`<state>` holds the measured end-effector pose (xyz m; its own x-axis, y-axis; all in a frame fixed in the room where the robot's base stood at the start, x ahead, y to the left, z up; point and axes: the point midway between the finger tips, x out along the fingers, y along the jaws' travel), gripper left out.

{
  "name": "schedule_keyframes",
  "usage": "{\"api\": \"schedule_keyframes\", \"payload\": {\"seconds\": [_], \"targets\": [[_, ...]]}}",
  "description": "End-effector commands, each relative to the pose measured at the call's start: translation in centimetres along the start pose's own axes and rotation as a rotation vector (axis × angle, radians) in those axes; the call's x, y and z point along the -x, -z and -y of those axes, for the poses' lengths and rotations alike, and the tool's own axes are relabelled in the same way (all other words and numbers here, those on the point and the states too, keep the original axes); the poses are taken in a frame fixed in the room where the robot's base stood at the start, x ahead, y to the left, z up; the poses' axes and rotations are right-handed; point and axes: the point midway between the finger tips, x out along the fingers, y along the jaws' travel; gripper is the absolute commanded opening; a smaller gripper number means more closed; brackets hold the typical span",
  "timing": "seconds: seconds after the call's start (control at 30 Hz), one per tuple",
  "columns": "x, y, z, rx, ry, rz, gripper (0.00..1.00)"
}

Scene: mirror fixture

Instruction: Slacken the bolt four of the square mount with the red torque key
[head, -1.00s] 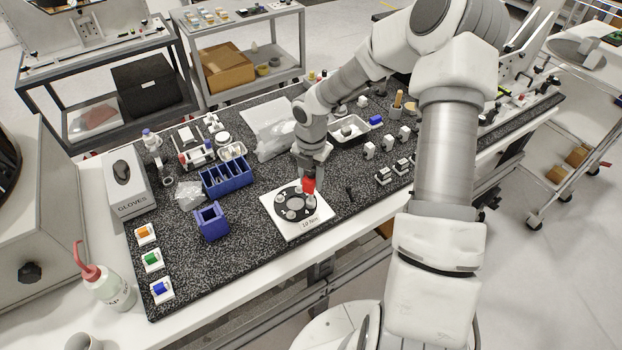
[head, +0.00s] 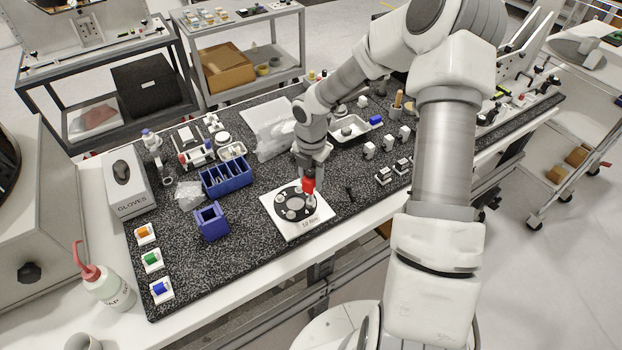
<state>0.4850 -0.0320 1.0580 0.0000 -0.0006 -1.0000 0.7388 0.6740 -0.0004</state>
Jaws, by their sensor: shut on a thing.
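The square mount (head: 283,228) is a white plate with a dark round disc and several pale bolts, lying on the speckled mat near its front edge. The red torque key (head: 308,186) stands roughly upright over the right side of the disc. My gripper (head: 309,174) is shut on the key's red upper part, above the mount. The key's lower end meets a bolt at the disc's right edge; whether it is fully seated is too small to tell. The bolt numbers cannot be read.
A blue open box (head: 211,222) and a blue divided bin (head: 226,178) stand left of the mount. A small black tool (head: 350,193) lies to its right. White blocks (head: 383,175) stand farther right. Orange, green and blue pieces in white holders line the left edge.

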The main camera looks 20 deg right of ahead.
Motion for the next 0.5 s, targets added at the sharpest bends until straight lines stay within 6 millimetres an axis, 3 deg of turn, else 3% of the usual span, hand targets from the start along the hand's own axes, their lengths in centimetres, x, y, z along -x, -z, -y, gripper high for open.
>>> {"api": "schedule_keyframes", "payload": {"seconds": [0.5], "targets": [[3.8,-0.1,0.0,-0.001,-0.002,0.004,0.0]]}}
